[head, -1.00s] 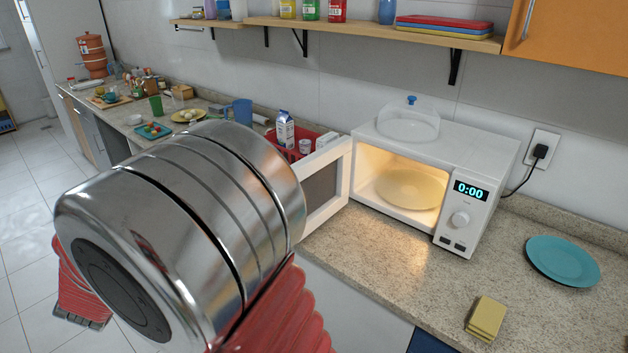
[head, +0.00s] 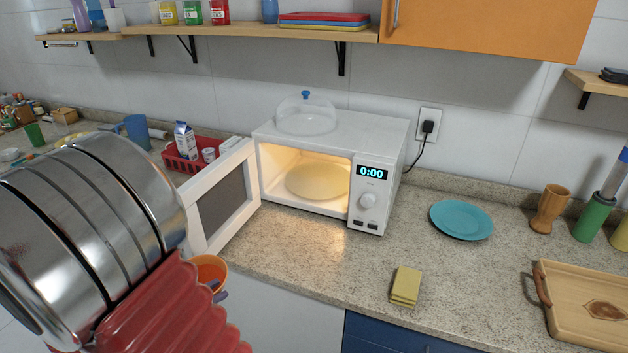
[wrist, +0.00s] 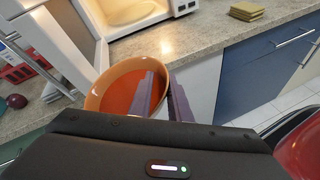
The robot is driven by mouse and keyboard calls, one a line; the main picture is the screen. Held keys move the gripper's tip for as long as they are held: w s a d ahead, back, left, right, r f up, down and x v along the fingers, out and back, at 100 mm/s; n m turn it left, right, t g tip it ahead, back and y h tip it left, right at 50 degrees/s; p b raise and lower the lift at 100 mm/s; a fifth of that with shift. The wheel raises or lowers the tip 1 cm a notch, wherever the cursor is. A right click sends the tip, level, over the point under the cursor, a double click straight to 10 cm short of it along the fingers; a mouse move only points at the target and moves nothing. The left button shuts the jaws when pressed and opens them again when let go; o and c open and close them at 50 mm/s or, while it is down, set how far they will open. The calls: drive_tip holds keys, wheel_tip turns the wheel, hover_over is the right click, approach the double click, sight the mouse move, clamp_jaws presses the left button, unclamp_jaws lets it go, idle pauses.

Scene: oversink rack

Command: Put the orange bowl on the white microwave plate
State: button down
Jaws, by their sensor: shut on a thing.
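The orange bowl (wrist: 116,92) is held in my gripper (wrist: 160,95), whose purple-grey fingers are shut on its right rim in the wrist view. In the head view, the bowl (head: 208,268) shows below the microwave door, partly hidden by my arm, in front of the counter edge. The white microwave (head: 378,140) stands on the counter with its door (head: 222,196) swung open to the left. The microwave plate (head: 318,181) lies inside, lit warm yellow, with nothing on it. The bowl is outside the microwave, apart from the plate.
A clear dome cover (head: 306,114) sits on the microwave. A red basket (head: 180,161) with a carton is behind the door. The counter before the microwave is clear.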

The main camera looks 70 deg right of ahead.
drive_tip(key=s+d, duration=0.1)
drive_tip(key=d, duration=0.5)
drive_tip(key=s+d+m+g, duration=0.1)
drive_tip(key=d, duration=0.6)
drive_tip(key=s+d+f+m+y, duration=0.1)
drive_tip(key=d, duration=0.6)
drive_tip(key=shift+s+d+g, duration=0.2)
drive_tip(key=shift+s+g, duration=0.15)
drive_tip(key=shift+g, duration=0.05)
drive_tip(key=s+d+r, duration=0.1)
drive_tip(key=d+r, duration=0.1)
drive_tip(key=d, duration=0.4)
drive_tip(key=s+d+r+n+t, duration=0.1)
drive_tip(key=d, duration=0.6)
drive_tip(key=shift+s+r+h, duration=0.25)
drive_tip(key=shift+r+h, duration=0.05)
drive_tip(key=shift+r, duration=0.1)
drive_tip(key=s+d, duration=0.1)
drive_tip(key=d, duration=0.3)
drive_tip(key=s+d, duration=0.2)
drive_tip(key=d, duration=0.2)
drive_tip(key=s+d, duration=0.1)
drive_tip(key=d, duration=0.4)
drive_tip(key=shift+s+d, duration=0.1)
drive_tip(key=shift+s, duration=0.25)
